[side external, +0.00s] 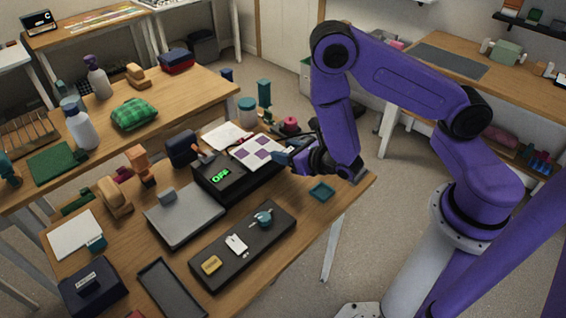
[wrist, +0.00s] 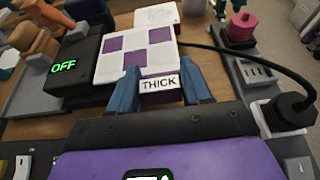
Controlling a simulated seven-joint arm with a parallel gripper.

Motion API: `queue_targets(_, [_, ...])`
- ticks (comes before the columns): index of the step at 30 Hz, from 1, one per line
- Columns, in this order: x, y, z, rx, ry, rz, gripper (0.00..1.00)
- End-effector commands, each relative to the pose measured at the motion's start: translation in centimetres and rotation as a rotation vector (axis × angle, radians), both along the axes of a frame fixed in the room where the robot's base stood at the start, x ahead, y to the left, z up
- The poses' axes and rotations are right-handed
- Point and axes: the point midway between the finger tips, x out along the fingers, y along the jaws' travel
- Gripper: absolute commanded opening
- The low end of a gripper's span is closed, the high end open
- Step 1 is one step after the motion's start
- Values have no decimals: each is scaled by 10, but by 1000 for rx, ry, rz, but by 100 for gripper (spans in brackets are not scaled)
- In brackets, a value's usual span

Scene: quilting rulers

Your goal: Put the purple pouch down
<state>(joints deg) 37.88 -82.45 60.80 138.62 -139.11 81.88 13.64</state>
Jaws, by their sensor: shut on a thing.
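My gripper (wrist: 159,88) has blue fingers, and they are shut on a small purple thing with a white THICK label, which I take to be the purple pouch (wrist: 160,98). Only its labelled face and a purple strip below it show. In the side external view my gripper (side external: 284,158) is low over the right part of the table, and I cannot make out the pouch there. A white-and-purple checked patch (wrist: 137,49) is just beyond the pouch. I cannot tell whether the pouch touches anything beneath it.
A black device with a green OFF display (side external: 220,176) is left of my gripper. A grey plate (side external: 185,216) and a dark tray with small items (side external: 222,262) are nearer the front. A power strip (wrist: 252,72) with a black plug and cable is on the right.

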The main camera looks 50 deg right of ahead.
Motion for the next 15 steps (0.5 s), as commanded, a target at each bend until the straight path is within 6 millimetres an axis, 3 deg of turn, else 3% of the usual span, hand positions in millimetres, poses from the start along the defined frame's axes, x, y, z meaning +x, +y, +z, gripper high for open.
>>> queue_targets(15, [0, 0, -41, 0, 0, -1, 18])
